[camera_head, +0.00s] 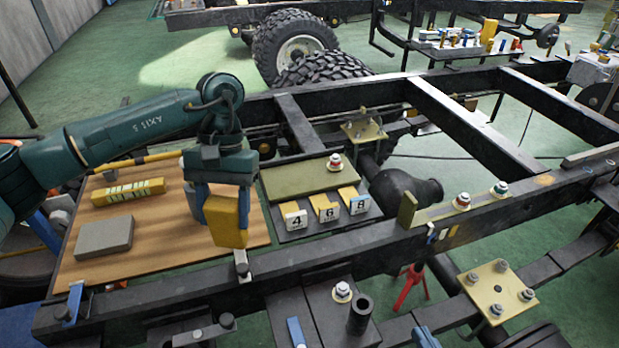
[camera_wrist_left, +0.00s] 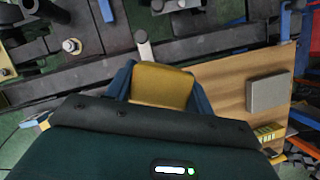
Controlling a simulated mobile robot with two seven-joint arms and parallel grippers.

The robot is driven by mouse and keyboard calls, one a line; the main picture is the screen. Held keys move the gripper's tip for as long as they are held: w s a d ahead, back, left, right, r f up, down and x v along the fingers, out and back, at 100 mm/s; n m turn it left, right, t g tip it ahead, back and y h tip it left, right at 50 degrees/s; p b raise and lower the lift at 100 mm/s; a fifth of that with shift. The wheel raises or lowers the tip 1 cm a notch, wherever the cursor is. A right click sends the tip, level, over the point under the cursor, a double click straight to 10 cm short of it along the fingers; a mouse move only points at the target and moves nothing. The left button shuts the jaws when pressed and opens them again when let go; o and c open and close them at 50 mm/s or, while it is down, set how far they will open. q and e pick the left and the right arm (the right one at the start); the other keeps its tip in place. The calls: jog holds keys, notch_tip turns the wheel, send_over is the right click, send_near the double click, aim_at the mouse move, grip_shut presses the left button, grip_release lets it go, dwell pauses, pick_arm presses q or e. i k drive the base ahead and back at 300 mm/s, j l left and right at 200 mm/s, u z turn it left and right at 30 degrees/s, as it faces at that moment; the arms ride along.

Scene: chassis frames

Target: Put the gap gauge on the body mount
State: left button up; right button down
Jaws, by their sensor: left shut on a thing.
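My left gripper (camera_head: 222,205) is shut on a plain yellow block (camera_head: 228,220), held over the right part of the wooden board. In the left wrist view, the block (camera_wrist_left: 162,86) sits between the two blue fingers. Its far side is hidden, and I cannot tell whether it is the gap gauge. Yellow blocks marked 4 (camera_head: 294,216), 6 (camera_head: 325,208) and 8 (camera_head: 356,201) stand on a dark tray. Yellow plates with bolts, one at the lower right (camera_head: 499,291) and one on the rail (camera_head: 455,208), could be body mounts; which is meant is unclear. My right gripper is not in view.
The wooden board (camera_head: 165,246) carries a grey block (camera_head: 104,237) and a striped yellow block (camera_head: 128,192). A dark chassis rail (camera_head: 330,252) runs past the board's front edge. An upright bolt (camera_head: 241,262) stands just below the held block. Another bolt (camera_head: 343,291) is nearby.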

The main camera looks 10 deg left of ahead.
aim_at(288, 179)
jog(key=z, duration=0.4)
jog(key=k+j+z, duration=0.1)
jog(key=z, duration=0.7)
jog(key=k+j, duration=0.3)
jog(key=k, duration=0.15)
jog(key=i, duration=0.3)
